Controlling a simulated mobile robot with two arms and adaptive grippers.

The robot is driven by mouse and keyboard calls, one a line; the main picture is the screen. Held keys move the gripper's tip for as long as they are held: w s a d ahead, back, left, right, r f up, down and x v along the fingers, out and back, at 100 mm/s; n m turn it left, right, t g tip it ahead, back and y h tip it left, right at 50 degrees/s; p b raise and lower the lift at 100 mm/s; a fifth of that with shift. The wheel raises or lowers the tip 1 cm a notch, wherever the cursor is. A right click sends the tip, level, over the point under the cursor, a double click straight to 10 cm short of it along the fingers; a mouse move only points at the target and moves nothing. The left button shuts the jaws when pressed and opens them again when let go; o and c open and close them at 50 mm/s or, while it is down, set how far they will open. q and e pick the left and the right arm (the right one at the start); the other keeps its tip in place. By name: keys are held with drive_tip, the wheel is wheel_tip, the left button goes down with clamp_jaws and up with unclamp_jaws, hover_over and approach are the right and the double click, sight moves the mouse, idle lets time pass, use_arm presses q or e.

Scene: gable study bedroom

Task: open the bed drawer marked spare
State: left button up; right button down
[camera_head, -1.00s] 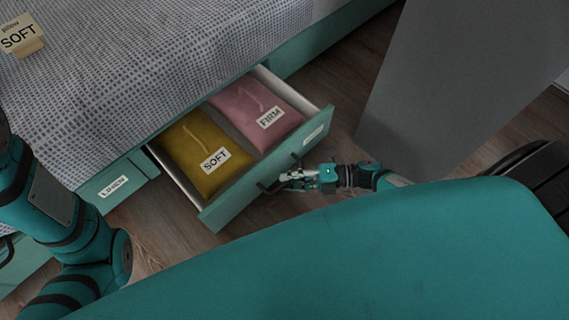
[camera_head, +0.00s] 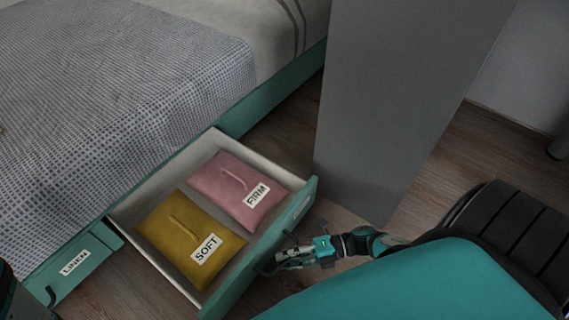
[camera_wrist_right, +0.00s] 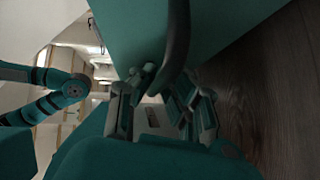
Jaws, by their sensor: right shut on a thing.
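A bed drawer (camera_head: 163,262) with a teal front stands well out from the bed frame. Its front label (camera_head: 301,208) is too oblique to read. Inside lie a yellow packet marked SOFT (camera_head: 180,230) and a pink packet marked FIRM (camera_head: 225,188). My right gripper (camera_head: 281,258) is at the outer side of the drawer front, shut on its dark bar handle (camera_wrist_right: 179,42). In the right wrist view the handle passes between the fingers (camera_wrist_right: 160,100), close to the teal front (camera_wrist_right: 225,30). My left gripper is out of view.
A closed drawer marked LINEN (camera_head: 75,262) is left of the open one. A grey upright panel (camera_head: 400,100) stands close to the right of the open drawer. Wooden floor (camera_head: 480,145) shows beyond the panel. The bed (camera_head: 130,90) fills the upper left.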

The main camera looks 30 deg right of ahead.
drive_tip(key=shift+w+r, duration=0.2)
drive_tip(key=shift+r, duration=0.1)
drive_tip(key=c, duration=1.4)
unclamp_jaws()
drive_tip(key=shift+o, duration=0.2)
drive_tip(key=shift+s+f, duration=0.1)
drive_tip(key=shift+f, duration=0.05)
drive_tip(key=v, duration=1.2)
